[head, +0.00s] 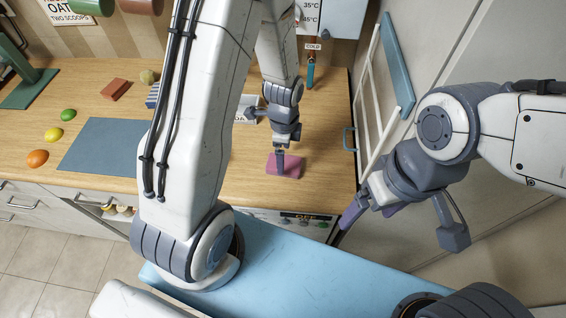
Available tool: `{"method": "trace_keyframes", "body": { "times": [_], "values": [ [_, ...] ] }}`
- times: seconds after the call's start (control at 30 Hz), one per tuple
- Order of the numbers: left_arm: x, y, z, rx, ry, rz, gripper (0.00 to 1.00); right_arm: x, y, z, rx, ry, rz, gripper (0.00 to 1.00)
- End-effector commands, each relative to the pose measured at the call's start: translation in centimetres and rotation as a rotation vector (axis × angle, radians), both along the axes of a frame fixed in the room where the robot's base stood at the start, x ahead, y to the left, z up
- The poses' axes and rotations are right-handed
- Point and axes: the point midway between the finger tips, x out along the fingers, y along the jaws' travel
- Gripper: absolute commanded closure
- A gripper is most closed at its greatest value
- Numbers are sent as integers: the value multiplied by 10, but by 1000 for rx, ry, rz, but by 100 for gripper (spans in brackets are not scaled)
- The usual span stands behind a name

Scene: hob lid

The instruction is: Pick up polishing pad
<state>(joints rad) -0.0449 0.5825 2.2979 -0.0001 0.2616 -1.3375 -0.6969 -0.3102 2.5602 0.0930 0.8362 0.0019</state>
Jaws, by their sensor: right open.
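A pink, flat block, which looks like the polishing pad (284,169), lies on the wooden counter near its front edge, right of centre. My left gripper (281,160) points down at the pad, and its fingertips overlap the pad in the picture. I cannot tell whether its jaws are open or shut, or whether they touch the pad. My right gripper (370,211) is open and empty, in front of the counter's right end, apart from the pad.
A blue-grey mat (102,146) lies at left on the counter (320,125), with an orange (38,158), a lemon (54,134) and a lime (68,115) beside it. A red-brown block (115,88) lies behind. A white rack (378,100) stands at right.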

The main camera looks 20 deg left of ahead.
Motion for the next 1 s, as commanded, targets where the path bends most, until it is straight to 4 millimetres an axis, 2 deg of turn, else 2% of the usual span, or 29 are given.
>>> {"method": "trace_keyframes", "body": {
  "times": [0.07,0.23,0.5,0.53,0.57,0.7,0.73,1.0],
  "values": [
    [0,-1,-9,0,6,0,0,0,0,7,0,0,0,12],
    [1,0,-27,0,3,0,0,0,0,8,0,0,-1,12],
    [2,0,-31,0,-1,1,0,0,0,8,0,0,-1,12],
    [1,0,-31,0,-1,1,4,0,0,8,0,0,-1,12],
    [1,0,-30,0,-1,1,15,0,0,8,0,0,-1,12],
    [1,0,-30,0,-1,1,69,0,0,8,0,0,-1,12],
    [1,0,-30,0,-1,1,73,0,0,8,0,0,0,12],
    [1,0,-29,0,-1,2,73,0,0,8,0,0,0,12]
  ]
}}
